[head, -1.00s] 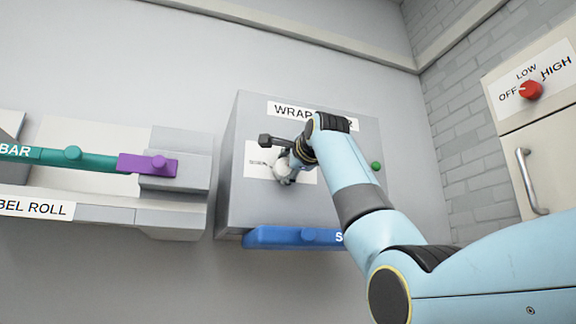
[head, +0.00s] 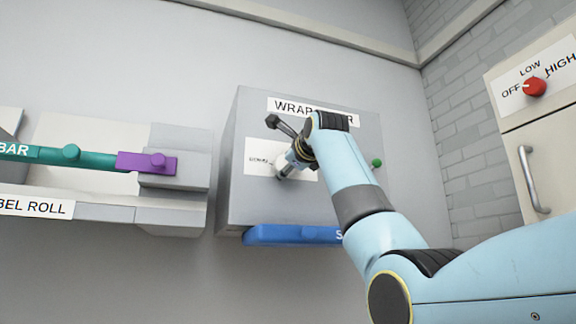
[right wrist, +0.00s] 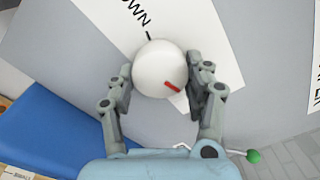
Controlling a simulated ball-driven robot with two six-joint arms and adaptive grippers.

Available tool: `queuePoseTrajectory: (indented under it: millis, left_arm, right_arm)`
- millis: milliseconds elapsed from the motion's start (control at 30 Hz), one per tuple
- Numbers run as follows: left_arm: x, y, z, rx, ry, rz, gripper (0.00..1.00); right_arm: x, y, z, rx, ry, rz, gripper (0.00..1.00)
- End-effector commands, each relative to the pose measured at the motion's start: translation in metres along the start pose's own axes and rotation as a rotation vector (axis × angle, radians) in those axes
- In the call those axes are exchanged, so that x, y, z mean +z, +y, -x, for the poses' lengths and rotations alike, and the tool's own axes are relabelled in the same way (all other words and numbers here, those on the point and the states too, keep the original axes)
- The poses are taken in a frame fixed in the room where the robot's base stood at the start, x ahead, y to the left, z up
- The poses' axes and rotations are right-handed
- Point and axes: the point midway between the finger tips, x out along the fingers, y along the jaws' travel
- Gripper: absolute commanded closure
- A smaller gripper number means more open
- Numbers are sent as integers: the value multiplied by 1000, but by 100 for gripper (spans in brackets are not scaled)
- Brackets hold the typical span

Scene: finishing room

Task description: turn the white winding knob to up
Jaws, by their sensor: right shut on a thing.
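The white winding knob (right wrist: 158,62) is on the front of the grey wrapper box (head: 240,205), on a white label card (right wrist: 110,14). In the right wrist view the word "DOWN" and a dark tick show above the knob. The knob's red mark points to the lower right of that picture, away from "DOWN". My right gripper (right wrist: 161,82) is shut on the knob, one finger on each side. In the head view my right gripper (head: 287,165) covers most of the knob and part of the card. My left gripper is not in view.
A blue bar (head: 290,235) runs along the box's lower edge. A small green knob (head: 377,163) is at its right. A teal bar (head: 100,157) and a purple block (head: 135,161) are at left. A red dial (head: 534,87) is on the cabinet at far right.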

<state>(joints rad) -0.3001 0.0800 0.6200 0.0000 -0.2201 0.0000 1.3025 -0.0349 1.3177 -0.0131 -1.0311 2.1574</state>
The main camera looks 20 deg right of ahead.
Motion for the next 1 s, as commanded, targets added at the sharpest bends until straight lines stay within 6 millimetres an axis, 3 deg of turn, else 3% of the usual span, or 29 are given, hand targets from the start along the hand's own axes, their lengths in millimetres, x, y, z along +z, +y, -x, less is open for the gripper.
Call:
queuePoseTrajectory:
  millis: [300, 333, 500, 833, 1000]
  left_arm:
    - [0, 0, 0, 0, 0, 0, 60]
    - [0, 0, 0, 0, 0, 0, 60]
    - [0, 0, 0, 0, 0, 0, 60]
    - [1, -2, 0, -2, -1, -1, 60]
    - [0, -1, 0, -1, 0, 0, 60]
  right_arm:
    - [1, 0, 0, -1, -1, -4, 81]
    - [1, 0, 0, -1, -1, -4, 47]
    - [0, 0, 0, -1, -1, -3, 25]
    - [0, 0, 2, 0, 0, -2, 24]
    - [0, 0, 20, -2, -2, -2, 24]
